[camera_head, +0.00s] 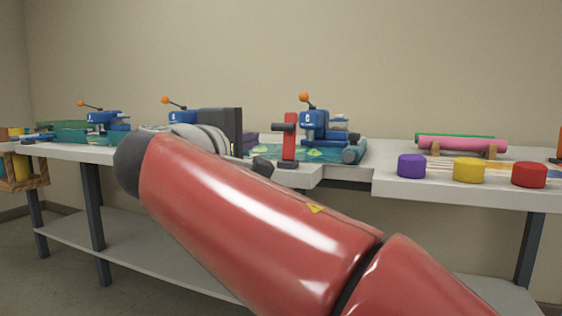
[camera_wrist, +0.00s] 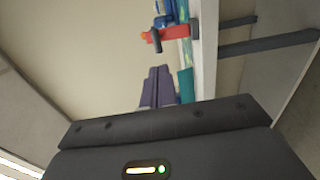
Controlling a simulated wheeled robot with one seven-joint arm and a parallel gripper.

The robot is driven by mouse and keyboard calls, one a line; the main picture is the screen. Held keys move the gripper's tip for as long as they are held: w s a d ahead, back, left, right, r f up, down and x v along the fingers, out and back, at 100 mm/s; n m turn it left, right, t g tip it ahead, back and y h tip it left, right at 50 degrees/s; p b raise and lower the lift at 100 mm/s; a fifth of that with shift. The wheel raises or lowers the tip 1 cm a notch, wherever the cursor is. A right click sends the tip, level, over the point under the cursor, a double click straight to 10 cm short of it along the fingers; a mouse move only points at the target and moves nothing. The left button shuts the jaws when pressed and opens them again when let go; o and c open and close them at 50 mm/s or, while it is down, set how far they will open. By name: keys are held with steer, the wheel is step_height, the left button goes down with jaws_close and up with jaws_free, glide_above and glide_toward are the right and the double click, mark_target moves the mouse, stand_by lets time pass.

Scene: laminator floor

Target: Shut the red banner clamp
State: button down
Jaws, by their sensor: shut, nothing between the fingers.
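The red banner clamp (camera_head: 290,138) stands at the front edge of the middle bench in the head view. Its red arm is upright on a dark base, with a dark grip sticking out to the left near the top. My gripper (camera_head: 251,138) is left of the clamp, partly hidden behind its own dark body. In the wrist view the clamp (camera_wrist: 174,34) lies sideways, its dark grip toward the camera. My purple-grey fingers (camera_wrist: 157,69) are together and empty there, pointing toward the clamp area, with a visible gap to it.
Blue presses with orange-knobbed levers stand behind, one (camera_head: 318,127) on a green mat just behind the clamp. Purple, yellow (camera_head: 469,170) and red buttons sit on the right bench (camera_head: 430,190). A pink roll (camera_head: 462,144) lies behind them. My red arm covers much of the bench front.

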mark_target(282, 128)
steer(key=x, duration=0.9)
steer(key=p+x, duration=0.1)
steer(key=x, duration=0.3)
steer(key=shift+w+a+r, duration=0.1)
steer(key=shift+w+r, duration=0.2)
steer(key=shift+w, duration=0.15)
